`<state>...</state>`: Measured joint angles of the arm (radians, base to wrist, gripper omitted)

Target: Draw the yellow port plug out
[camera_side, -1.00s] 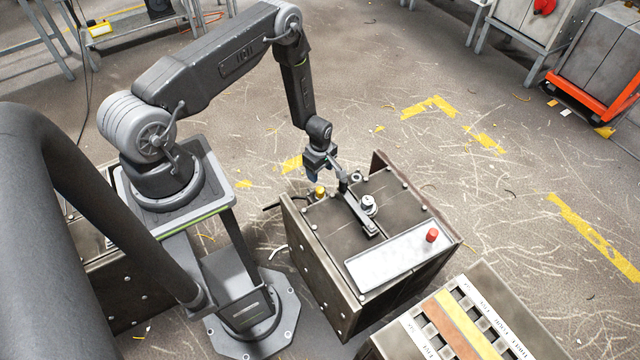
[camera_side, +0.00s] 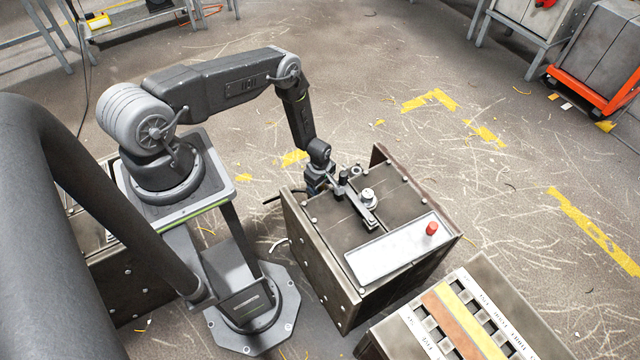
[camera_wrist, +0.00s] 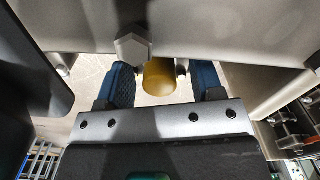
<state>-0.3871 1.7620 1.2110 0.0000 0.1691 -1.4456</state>
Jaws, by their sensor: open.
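The yellow port plug (camera_wrist: 160,78) shows in the wrist view as a rounded yellow end between the two blue fingers of my gripper (camera_wrist: 165,82). The fingers are open, one on each side, with a visible gap between each finger and the plug. In the side view my gripper (camera_side: 314,188) is low at the far left corner of the dark metal box (camera_side: 330,225). There the gripper hides the plug. How deep the plug sits cannot be told.
A dark bar with a round pale knob (camera_side: 368,195) lies on the box beside my gripper. A white panel (camera_side: 395,255) with a red cap (camera_side: 431,229) is at the near side. A slotted case (camera_side: 470,320) stands at the lower right. A hex bolt (camera_wrist: 132,48) is close to the left finger.

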